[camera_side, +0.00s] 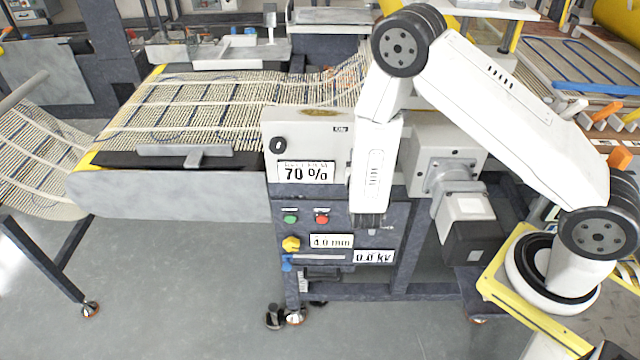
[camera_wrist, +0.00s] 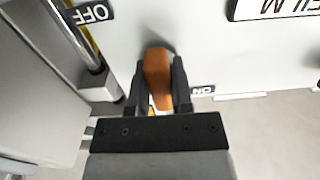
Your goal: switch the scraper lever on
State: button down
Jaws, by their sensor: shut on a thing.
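The scraper lever (camera_wrist: 157,72) shows in the wrist view as an orange-brown handle on a white panel. My gripper (camera_wrist: 160,84) has one dark finger on each side of the handle and is shut on it. An OFF label (camera_wrist: 92,13) is at the upper left of the lever. An ON label (camera_wrist: 202,90) is close to the right finger.
The control panel (camera_side: 335,225) holds a green button (camera_side: 290,219), a red button (camera_side: 321,218) and a yellow knob (camera_side: 291,243). A 70 % display (camera_side: 306,173) is left of my arm. In the wrist view a metal rod (camera_wrist: 80,38) runs left of the lever.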

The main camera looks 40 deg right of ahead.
jog(key=c, duration=0.5)
grip_release()
jog(key=shift+a, duration=0.1)
jog(key=shift+v, duration=3.85)
